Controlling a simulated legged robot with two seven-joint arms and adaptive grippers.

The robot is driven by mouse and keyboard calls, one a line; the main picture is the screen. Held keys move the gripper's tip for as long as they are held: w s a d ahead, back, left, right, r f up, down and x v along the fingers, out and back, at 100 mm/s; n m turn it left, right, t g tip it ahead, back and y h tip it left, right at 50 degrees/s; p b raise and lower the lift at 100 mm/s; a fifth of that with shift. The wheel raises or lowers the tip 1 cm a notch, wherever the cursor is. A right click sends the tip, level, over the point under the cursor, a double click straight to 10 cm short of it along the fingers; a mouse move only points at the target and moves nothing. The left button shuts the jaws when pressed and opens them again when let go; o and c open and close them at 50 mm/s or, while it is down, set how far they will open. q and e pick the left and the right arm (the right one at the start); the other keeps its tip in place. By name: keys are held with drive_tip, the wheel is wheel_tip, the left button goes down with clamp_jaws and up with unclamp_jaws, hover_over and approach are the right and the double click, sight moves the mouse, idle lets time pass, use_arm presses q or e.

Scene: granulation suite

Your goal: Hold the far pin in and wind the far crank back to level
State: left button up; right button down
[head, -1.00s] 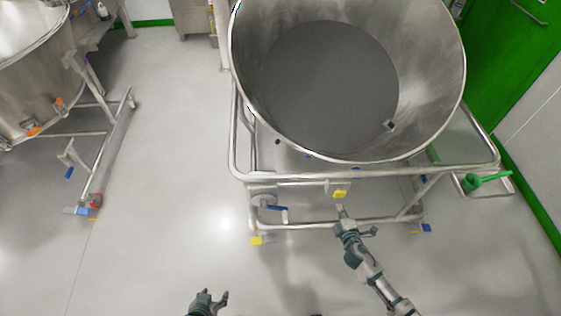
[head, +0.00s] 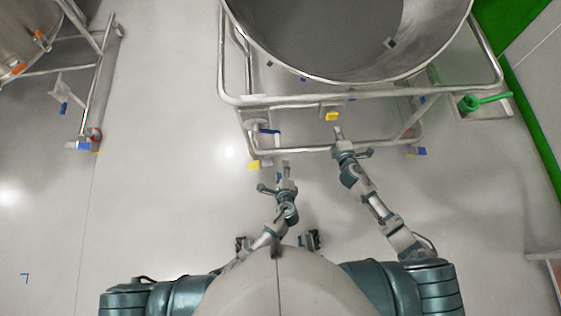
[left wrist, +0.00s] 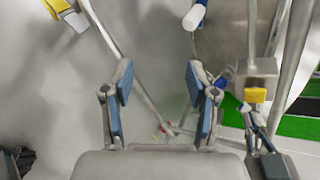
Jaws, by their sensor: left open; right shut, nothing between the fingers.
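A yellow pin head (head: 332,116) sits on a small box at the front rail of the large steel bowl's frame; it also shows in the left wrist view (left wrist: 255,95). The shut right gripper (head: 338,131) is just in front of it, and I cannot tell whether they touch. The crank (head: 268,131), with a blue arm, is left of the pin. Its white-ended handle (left wrist: 195,14) shows at the top of the left wrist view. My left gripper (head: 284,166) is open and empty, below the crank and apart from it. Which crank and pin count as far is unclear.
The steel bowl (head: 300,65) holds grey powder on a tubular frame (head: 300,100). A yellow caster pedal (head: 254,165) is left of my left gripper. A second wheeled vessel (head: 20,40) stands at left. A green-handled tool (head: 490,98) is at right. The floor between the vessels is clear.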

sight(278, 144)
use_arm(q)
drive_tip(key=w, duration=0.4)
drive_tip(key=w+a, duration=0.1)
drive_tip(key=w, duration=0.7)
drive_tip(key=shift+w+a, duration=0.15)
drive_tip(key=shift+w, duration=0.2)
drive_tip(key=shift+d, duration=0.65)
drive_tip(key=shift+a, duration=0.55)
use_arm(e)
drive_tip(key=shift+a+r, duration=0.25)
drive_tip(key=shift+a, duration=0.55)
use_arm(q)
drive_tip(key=shift+d, duration=0.1)
use_arm(e)
drive_tip(key=shift+d, duration=0.1)
